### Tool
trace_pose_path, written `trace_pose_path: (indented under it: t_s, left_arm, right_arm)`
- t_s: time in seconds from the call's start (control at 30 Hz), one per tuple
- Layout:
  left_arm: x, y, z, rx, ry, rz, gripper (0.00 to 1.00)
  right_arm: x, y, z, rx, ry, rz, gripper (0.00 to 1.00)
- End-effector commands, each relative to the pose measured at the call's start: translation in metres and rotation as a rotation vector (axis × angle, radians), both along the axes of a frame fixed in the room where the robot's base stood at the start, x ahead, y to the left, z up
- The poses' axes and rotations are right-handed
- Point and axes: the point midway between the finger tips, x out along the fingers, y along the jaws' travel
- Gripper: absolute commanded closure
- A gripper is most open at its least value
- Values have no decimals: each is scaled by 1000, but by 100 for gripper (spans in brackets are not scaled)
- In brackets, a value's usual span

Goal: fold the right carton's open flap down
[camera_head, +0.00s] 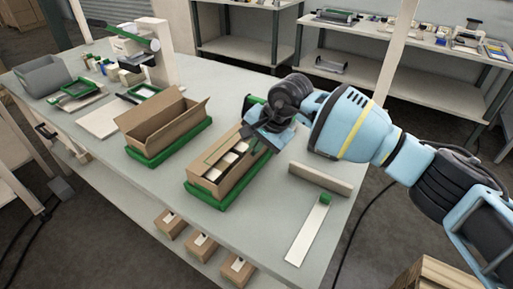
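The right carton (209,190) is a brown box in a green tray (226,200) on the table. Its top is at least partly open, and several white items (228,160) show inside in a row. My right gripper (265,140) is over the carton's far right end, pointing down, very close to its rim. It covers that end, so I cannot make out the open flap or whether the fingers touch it. The finger gap is too small and dark to read. My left gripper is not in view.
A left carton (165,129), empty-looking with raised flaps, sits in another green tray (174,152). A brown block (320,180) and a white strip (308,232) lie right of the right carton. A grey bin (42,75) stands far left. The table's front middle is clear.

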Motion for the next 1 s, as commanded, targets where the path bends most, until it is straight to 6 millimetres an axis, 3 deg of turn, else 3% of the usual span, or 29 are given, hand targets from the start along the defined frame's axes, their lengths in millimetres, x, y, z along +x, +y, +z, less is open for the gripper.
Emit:
trace_pose_path:
  t_s: [0.6,1.0]
  left_arm:
    - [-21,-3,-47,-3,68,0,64]
    - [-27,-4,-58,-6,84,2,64]
  right_arm:
    - [10,14,2,-303,222,0,100]
    - [11,16,5,-369,270,1,100]
